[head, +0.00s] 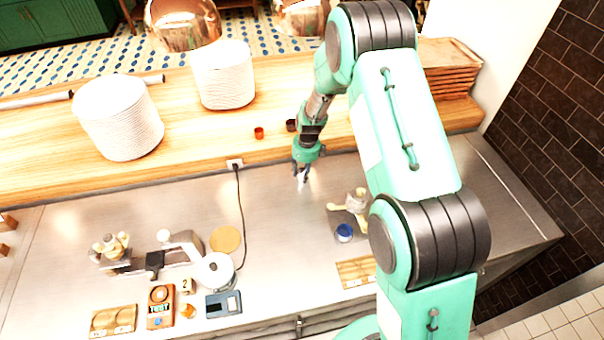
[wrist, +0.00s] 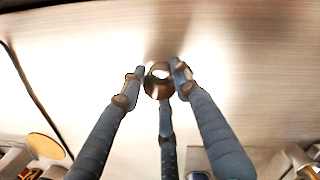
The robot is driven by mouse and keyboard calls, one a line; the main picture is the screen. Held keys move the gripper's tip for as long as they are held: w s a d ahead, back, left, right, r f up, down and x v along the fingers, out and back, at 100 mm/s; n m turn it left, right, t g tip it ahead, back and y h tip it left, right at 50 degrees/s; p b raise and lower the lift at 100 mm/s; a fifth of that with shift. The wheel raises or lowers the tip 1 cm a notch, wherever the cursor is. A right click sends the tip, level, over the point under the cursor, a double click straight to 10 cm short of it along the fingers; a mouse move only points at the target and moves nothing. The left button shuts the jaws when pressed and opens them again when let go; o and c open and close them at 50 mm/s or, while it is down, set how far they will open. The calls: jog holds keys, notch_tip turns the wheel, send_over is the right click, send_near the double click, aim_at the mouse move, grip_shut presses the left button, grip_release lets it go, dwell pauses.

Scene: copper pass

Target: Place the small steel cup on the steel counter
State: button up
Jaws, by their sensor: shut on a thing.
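My gripper (head: 301,170) is over the steel counter (head: 285,225), toward its back edge near the wooden ledge. In the wrist view, the fingertips of my gripper (wrist: 158,75) are closed around the small steel cup (wrist: 158,88), which shows as a round, shiny shape with a bright middle. In the head view the cup is a small bright spot under the fingers and hard to make out. The steel counter (wrist: 235,70) fills most of the wrist view, with a shadow close to the cup. I cannot tell whether the cup touches the counter.
Bare counter lies around my gripper. A black cord (head: 241,215) runs down to its left. A blue-topped jar (head: 344,232) and a pale fixture (head: 355,204) stand to the right. Plate stacks (head: 118,118) and small cups (head: 259,132) stand on the ledge.

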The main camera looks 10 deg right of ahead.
jog(key=shift+f, duration=0.2)
jog(key=o, duration=1)
jog(key=shift+o, duration=0.2)
notch_tip(320, 180, up, 12)
jog(key=s, duration=0.1)
jog(key=shift+d, duration=0.45)
